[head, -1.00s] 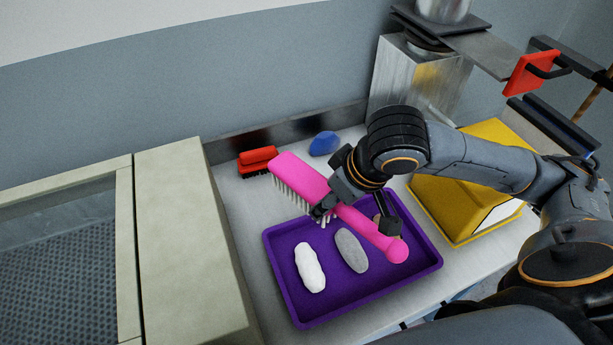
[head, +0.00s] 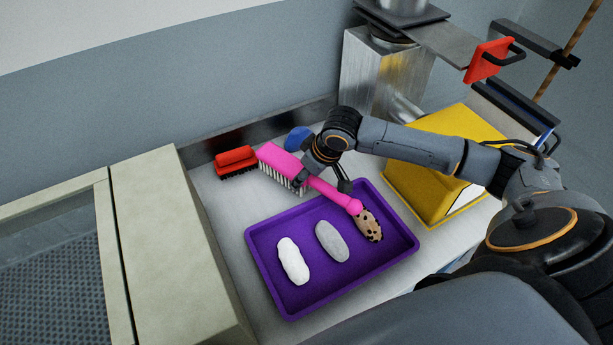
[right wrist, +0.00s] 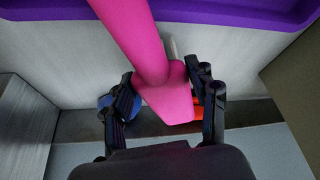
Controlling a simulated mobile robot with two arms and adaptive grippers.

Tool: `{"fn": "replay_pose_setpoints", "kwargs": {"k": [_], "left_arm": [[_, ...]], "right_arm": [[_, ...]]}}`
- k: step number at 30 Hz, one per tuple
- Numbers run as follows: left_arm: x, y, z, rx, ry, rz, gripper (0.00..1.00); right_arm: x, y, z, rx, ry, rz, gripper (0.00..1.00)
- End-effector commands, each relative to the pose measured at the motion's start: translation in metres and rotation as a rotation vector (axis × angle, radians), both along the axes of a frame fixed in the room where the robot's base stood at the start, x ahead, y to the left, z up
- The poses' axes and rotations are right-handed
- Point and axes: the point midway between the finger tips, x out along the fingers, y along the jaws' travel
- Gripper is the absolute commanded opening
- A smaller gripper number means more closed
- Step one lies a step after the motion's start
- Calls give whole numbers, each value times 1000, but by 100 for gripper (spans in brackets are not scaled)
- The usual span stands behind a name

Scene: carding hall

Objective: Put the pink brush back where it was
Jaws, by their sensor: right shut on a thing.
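The pink brush (head: 279,160) is in my right gripper (head: 322,178), which is shut on it where the head meets the handle. Its white bristles face down over the bare counter behind the tray, close to the red brush. I cannot tell whether they touch the counter. Its handle points toward the front right, over the far rim of the purple tray (head: 338,281), with its end at the brown speckled roll (head: 368,226). In the right wrist view the pink brush (right wrist: 140,45) lies between the two dark fingers (right wrist: 166,85). My left gripper is out of view.
A white roll (head: 293,262) and a grey roll (head: 332,241) lie in the tray. A red brush (head: 236,158) and a blue object (head: 298,138) stand near the back wall. A yellow container (head: 425,165) is at the right. Bare counter (head: 222,205) shows left of the tray.

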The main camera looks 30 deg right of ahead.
Motion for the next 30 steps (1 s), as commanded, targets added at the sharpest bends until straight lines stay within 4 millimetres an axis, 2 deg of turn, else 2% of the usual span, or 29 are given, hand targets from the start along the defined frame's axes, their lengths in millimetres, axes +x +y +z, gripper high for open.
{"fn": "replay_pose_setpoints", "kwargs": {"k": [1, 5, 15, 16, 19, 30], "left_arm": [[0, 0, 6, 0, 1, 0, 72], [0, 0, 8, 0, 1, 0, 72], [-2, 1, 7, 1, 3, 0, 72], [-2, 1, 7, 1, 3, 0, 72], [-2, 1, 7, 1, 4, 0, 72], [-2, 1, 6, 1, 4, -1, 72]], "right_arm": [[-1, 0, -5, 0, 3, -1, 33], [0, 0, -15, 0, 0, 0, 33], [0, 0, -19, 1, -1, 0, 33], [-1, 0, -20, 0, 0, 0, 62], [-1, 0, -20, 0, 0, 0, 81], [0, 0, -17, -1, -1, 1, 81]]}}
